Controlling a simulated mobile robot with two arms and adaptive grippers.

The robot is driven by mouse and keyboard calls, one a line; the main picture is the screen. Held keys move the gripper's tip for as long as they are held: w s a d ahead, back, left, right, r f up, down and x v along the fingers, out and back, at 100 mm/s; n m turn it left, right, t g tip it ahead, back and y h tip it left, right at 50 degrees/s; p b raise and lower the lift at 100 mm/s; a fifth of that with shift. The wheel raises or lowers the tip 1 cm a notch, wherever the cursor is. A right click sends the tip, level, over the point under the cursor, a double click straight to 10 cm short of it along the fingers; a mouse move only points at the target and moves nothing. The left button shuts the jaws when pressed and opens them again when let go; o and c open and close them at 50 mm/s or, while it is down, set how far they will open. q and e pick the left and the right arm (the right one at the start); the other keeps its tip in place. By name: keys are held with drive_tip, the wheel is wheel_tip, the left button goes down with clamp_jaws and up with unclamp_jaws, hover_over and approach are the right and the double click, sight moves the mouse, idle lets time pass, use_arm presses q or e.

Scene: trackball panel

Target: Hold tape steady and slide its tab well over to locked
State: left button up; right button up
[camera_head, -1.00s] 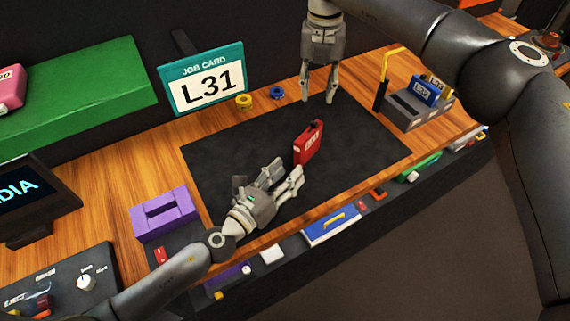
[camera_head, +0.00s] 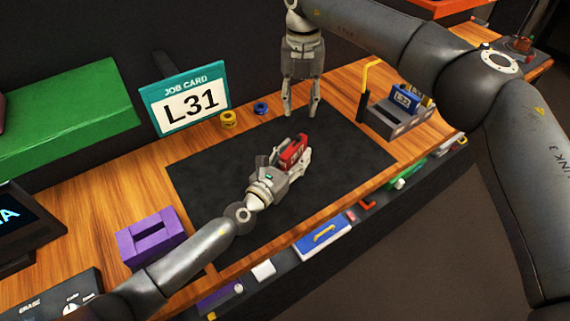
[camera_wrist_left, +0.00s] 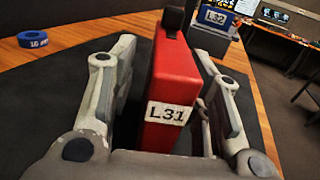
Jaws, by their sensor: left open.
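The tape is a red cartridge (camera_head: 292,153) with a white L31 label, standing upright on the dark mat (camera_head: 222,166). My left gripper (camera_head: 290,163) is open around it, one finger on each side. In the left wrist view the red tape (camera_wrist_left: 174,75) stands between the fingers, with a gap at the left finger; contact on the right side is unclear. A dark piece shows on its top edge (camera_wrist_left: 172,20); I cannot tell the tab's position. My right gripper (camera_head: 301,112) hangs over the mat's back edge, fingers apart and empty.
A grey rack (camera_head: 397,126) with a blue L32 cartridge (camera_head: 404,98) stands at the right. A job card reading L31 (camera_head: 187,99), a yellow roll (camera_head: 228,119) and a blue roll (camera_head: 261,108) are at the back. A purple slotted block (camera_head: 150,238) sits front left.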

use_arm(q)
drive_tip(key=shift+w+d, duration=0.25)
drive_tip(key=shift+w, duration=0.15)
